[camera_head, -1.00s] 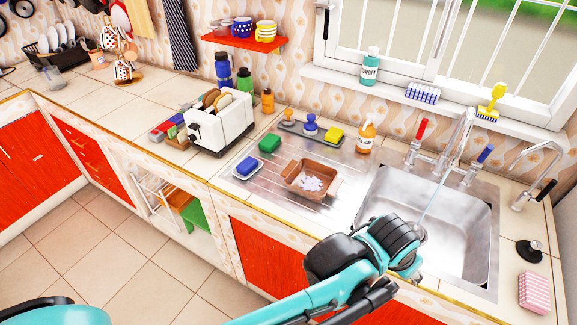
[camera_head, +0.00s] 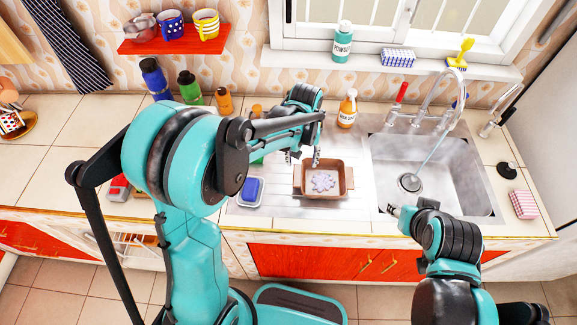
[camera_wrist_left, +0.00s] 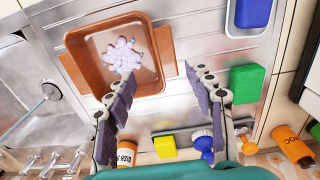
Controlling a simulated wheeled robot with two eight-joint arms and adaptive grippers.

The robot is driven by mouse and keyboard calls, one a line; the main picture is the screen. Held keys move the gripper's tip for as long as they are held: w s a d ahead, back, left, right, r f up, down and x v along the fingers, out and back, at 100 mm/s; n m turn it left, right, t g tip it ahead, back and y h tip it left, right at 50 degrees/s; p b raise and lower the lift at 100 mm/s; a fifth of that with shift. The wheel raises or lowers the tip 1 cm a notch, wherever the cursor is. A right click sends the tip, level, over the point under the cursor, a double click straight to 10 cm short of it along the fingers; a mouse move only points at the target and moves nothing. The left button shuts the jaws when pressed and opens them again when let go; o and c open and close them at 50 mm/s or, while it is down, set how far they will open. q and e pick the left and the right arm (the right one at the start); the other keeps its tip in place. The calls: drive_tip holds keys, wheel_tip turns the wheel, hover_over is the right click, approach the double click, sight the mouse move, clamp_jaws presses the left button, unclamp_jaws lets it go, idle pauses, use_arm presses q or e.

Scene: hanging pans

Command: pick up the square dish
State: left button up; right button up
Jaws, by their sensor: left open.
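The square dish (camera_head: 323,196) is brown with small side handles and a pale foam-like patch inside. It sits upright on the metal drainboard left of the sink basin. The dish also shows in the wrist view (camera_wrist_left: 78,70), at upper left. My left gripper (camera_head: 302,160) is above the dish's back left edge. In the wrist view its two fingers (camera_wrist_left: 158,78) are spread apart with nothing between them, beside and over the dish's rim. My right gripper (camera_head: 394,211) is low in front of the sink, away from the dish; its fingers are too small to judge.
A blue sponge in a white tray (camera_head: 249,192) lies left of the dish. In the wrist view, a green sponge (camera_wrist_left: 246,84), a yellow sponge (camera_wrist_left: 165,147) and an orange dish soap bottle (camera_wrist_left: 127,153) are near my fingers. The sink basin (camera_head: 450,180) and faucet are to the right.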

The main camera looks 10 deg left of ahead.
sight(298, 175)
use_arm(q)
drive_tip(key=shift+w+a+f, duration=0.1)
drive_tip(key=shift+a+f, duration=0.15)
drive_tip(key=shift+a, duration=0.1)
wheel_tip(298, 175, down, 6)
drive_tip(key=shift+a+f+b, duration=0.15)
drive_tip(key=shift+f+b, duration=0.1)
drive_tip(key=shift+b, duration=0.75)
drive_tip(key=shift+f, duration=0.5)
clamp_jaws()
use_arm(e)
drive_tip(key=shift+a+f, duration=0.2)
drive_tip(key=shift+f, duration=0.8)
